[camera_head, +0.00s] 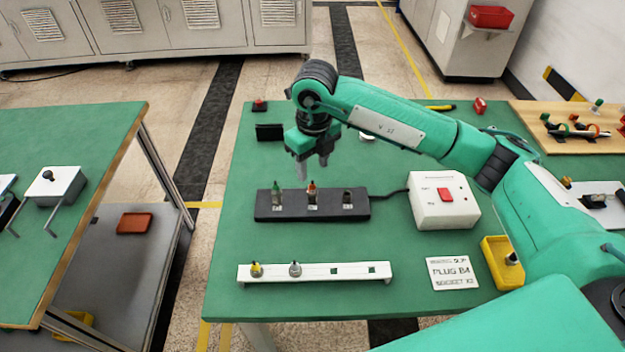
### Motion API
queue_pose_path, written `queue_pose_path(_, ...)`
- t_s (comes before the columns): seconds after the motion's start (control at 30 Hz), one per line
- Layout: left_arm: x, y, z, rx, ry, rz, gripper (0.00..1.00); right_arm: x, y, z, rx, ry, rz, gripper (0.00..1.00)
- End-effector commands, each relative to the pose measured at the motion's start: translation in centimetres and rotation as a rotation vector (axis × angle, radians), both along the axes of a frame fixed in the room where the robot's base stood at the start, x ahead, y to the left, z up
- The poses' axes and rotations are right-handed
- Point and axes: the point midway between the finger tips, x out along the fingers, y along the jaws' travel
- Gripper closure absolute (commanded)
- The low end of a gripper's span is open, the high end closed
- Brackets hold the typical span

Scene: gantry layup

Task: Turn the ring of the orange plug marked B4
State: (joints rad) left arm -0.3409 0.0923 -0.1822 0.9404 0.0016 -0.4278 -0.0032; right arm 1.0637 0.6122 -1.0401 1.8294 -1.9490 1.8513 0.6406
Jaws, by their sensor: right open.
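The orange-topped plug (311,188) stands upright in the middle of the black socket strip (328,213). The small labels on the strip are too small to read. My right gripper (312,172) is open and points down above the strip, just above and around the orange plug's position in the picture. I cannot tell whether it touches the plug. My left gripper is not in view.
A white rail (315,273) in front holds a yellow plug (256,269) and a grey plug (295,268). A card (453,272) reads PLUG B4, SOCKET X2. A white box (440,208) with a red switch and a yellow bin (497,268) stand at right.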

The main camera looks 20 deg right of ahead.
Motion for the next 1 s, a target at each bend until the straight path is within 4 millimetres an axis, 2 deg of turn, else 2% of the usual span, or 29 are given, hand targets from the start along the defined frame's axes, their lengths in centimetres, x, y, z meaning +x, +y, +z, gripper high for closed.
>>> queue_pose_path(0.1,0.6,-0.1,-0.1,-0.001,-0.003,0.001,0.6,0.0,0.0,2.6,0.0,-0.004,0.002,0.54)
queue_pose_path(0.2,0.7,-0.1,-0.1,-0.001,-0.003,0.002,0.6,-0.1,0.0,4.3,0.001,-0.004,0.001,0.54)
queue_pose_path(0.33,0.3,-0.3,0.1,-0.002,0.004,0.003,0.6,-0.1,0.0,5.7,0.0,-0.002,0.002,0.54)
queue_pose_path(0.5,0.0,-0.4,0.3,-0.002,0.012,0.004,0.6,-0.2,0.0,6.4,0.0,0.001,0.002,0.54)
queue_pose_path(0.9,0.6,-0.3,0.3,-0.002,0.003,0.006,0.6,-0.2,0.0,6.4,0.0,0.0,0.001,0.54)
queue_pose_path(1.0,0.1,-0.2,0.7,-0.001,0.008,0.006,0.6,-0.2,0.0,7.3,0.0,0.0,0.001,0.54)
